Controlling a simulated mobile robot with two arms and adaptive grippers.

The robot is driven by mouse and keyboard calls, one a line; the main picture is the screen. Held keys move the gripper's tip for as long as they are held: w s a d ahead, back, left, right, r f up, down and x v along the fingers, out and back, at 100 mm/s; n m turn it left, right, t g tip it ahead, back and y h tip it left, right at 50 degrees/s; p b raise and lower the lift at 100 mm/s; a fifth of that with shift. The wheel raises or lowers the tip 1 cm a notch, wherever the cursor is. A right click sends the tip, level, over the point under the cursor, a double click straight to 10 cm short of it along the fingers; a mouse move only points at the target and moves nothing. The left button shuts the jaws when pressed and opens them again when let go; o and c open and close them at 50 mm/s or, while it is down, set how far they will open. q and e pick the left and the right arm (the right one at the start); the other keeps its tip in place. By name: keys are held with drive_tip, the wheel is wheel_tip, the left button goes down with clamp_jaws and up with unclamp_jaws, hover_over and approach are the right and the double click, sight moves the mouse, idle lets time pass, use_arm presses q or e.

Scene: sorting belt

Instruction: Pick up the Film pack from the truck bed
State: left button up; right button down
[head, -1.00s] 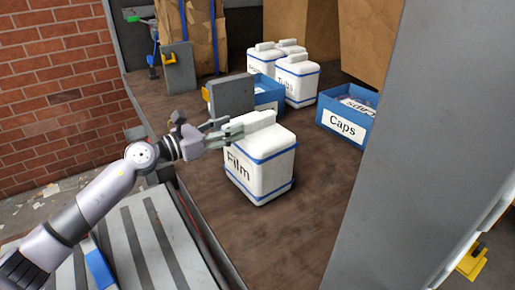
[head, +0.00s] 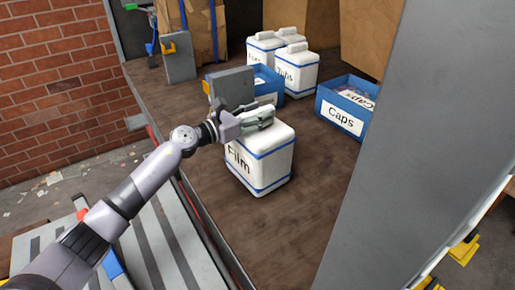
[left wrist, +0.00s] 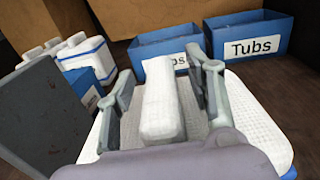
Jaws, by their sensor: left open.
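The Film pack (head: 267,170) is a white block with blue bands and a raised white grip on top. It stands upright on the brown truck bed (head: 225,205) in the head view. My left gripper (head: 265,118) is open at the top of the pack. In the left wrist view the pack's raised grip (left wrist: 163,100) lies between the two fingers of the gripper (left wrist: 165,85). I cannot tell whether the fingers touch it. My right gripper is not in view.
Several white packs (head: 295,70) stand behind, beside a blue Caps bin (head: 342,120). A grey panel (head: 230,90) stands just behind my left gripper. A grey wall (head: 410,150) bounds the right side.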

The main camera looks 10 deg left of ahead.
use_arm(q)
drive_tip(key=shift+c, duration=0.3)
clamp_jaws()
idle(0.5)
drive_tip(key=shift+a+r, duration=0.1)
drive_tip(key=shift+r, duration=0.1)
